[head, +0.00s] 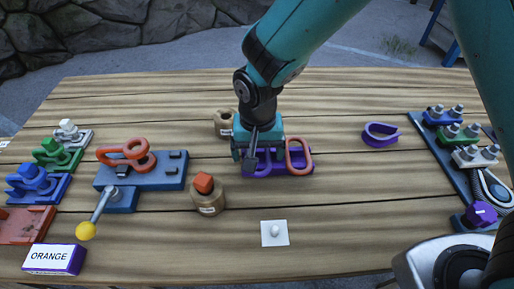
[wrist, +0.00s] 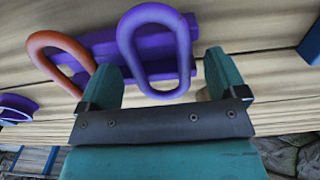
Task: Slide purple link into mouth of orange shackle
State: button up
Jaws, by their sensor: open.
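The purple link (wrist: 184,42) is an oval ring standing in a purple holder (wrist: 96,42). In the wrist view it lies between the two fingers of my gripper (wrist: 162,75), which is open with gaps on both sides. In the head view my gripper (head: 251,158) is low over the left part of the holder (head: 262,169) and hides the purple link. The orange shackle (head: 113,160) sits on a blue fixture (head: 160,175) at the left. Its mouth is hard to make out.
An orange link (head: 307,160) stands in the same holder, close to my gripper; it also shows in the wrist view (wrist: 48,40). A loose purple shackle (head: 380,141) lies right. A lever with a yellow knob (head: 86,231) and wooden pots (head: 209,203) stand nearby.

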jog(key=shift+c, duration=0.4)
jog(key=c, duration=1.1)
notch_tip(320, 180, up, 7)
jog(key=p, duration=0.6)
jog(key=shift+r, duration=0.1)
jog(key=shift+c, duration=0.2)
